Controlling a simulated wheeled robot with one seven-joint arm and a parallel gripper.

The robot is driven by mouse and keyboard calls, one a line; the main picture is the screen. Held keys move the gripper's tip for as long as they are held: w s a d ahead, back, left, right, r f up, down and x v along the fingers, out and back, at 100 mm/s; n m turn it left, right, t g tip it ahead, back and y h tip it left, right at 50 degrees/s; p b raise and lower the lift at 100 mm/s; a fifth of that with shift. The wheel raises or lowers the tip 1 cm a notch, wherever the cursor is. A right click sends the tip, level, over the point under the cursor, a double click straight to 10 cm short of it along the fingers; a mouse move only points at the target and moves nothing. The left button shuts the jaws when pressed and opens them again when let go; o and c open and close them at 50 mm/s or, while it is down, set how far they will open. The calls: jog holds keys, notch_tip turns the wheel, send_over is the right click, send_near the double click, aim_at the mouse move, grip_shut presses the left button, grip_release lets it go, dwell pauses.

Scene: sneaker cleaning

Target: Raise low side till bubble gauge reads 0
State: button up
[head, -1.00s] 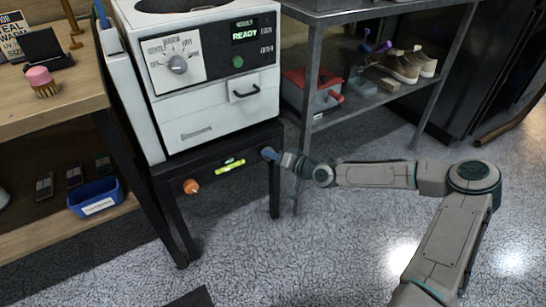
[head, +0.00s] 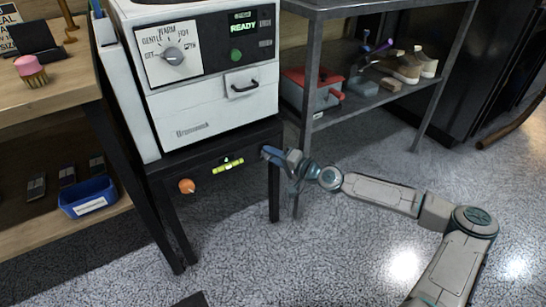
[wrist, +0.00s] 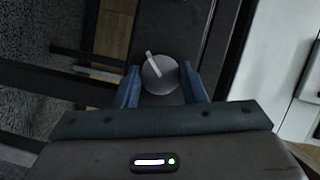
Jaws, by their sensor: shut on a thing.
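The bubble gauge (head: 228,165) is a small yellow-green vial on the black stand's front rail (head: 207,180), below the white machine (head: 215,110). It looks slightly tilted in the head view, its right end higher; its bubble is too small to read. An orange knob (head: 186,186) sits left of it on the rail. My gripper (head: 268,153) is at the rail's right end. In the wrist view, my gripper's blue fingers (wrist: 160,88) are shut on a round grey knob (wrist: 158,75) with a pale pointer bar. In the head view my gripper hides that knob.
A wooden bench (head: 50,95) with a pink brush (head: 30,70) and a blue bin (head: 88,197) stands left. The floor in front is mostly clear.

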jog(key=o, duration=1)
jog(key=shift+d, duration=0.1)
jog(key=p+v, duration=0.3)
jog(key=v, duration=1)
jog(key=shift+s+d, duration=0.2)
jog(key=shift+d, duration=0.05)
